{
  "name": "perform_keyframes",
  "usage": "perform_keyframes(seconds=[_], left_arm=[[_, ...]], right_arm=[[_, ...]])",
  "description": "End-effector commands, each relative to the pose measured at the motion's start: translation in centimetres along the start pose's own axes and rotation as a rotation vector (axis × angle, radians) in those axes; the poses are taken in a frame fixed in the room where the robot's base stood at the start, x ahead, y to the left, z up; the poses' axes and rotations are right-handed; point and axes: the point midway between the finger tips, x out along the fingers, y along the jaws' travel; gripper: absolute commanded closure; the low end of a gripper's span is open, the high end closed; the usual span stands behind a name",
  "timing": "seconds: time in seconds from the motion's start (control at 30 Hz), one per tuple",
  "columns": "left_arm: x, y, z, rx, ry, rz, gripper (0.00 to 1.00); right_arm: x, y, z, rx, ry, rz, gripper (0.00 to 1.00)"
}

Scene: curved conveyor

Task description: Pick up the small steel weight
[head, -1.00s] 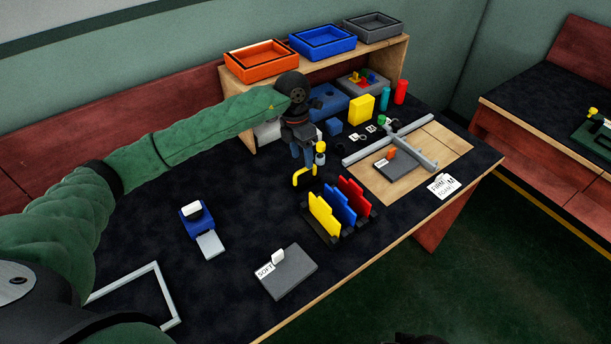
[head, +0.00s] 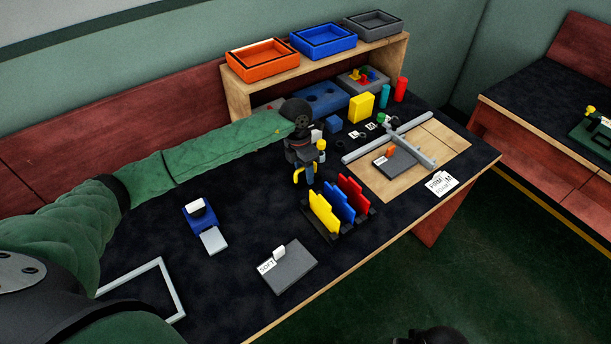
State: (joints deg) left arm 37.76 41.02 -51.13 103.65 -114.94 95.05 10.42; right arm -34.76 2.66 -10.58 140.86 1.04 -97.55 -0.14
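My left gripper (head: 303,180) points down over the dark table top, just behind the file rack. A yellow hook-shaped piece (head: 297,173) shows right at its fingers, partly covered by them; I cannot tell whether they touch. The fingers are too small and overlapped to show their gap. I cannot make out the small steel weight for certain. Small dark round pieces (head: 353,135) lie by little white cards marked M, to the right of my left gripper. My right gripper's fingers are not seen.
A rack (head: 318,230) with yellow, red and blue dividers stands in front of my gripper. Behind are a yellow block (head: 361,107) and a wooden shelf (head: 238,103) carrying three trays. A grey bar frame (head: 424,155) lies at right.

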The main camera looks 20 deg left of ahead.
Motion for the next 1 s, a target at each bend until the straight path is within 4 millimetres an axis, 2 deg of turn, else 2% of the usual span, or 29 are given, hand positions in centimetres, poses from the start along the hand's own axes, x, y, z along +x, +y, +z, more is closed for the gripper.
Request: perform_keyframes(seconds=[0.03,0.17,0.2,0.43,0.57,1.0], left_arm=[[0.0,0.0,0.0,0.0,0.0,0.0,0.71],[0.0,0.0,0.0,-0.001,0.0,0.0,0.96],[-0.1,0.0,0.0,0.0,-0.001,0.001,0.99],[-0.3,0.0,0.1,0.0,-0.002,0.001,1.0],[-1.2,-0.1,0.1,0.0,-0.003,0.001,1.0],[-8.1,-1.5,0.1,0.0,-0.003,0.001,1.0]], right_arm=[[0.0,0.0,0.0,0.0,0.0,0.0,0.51],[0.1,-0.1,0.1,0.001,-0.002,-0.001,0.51],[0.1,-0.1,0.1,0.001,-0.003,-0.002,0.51],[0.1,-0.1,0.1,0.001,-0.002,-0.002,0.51],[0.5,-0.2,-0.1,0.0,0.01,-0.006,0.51],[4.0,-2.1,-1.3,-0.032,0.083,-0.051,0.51]])
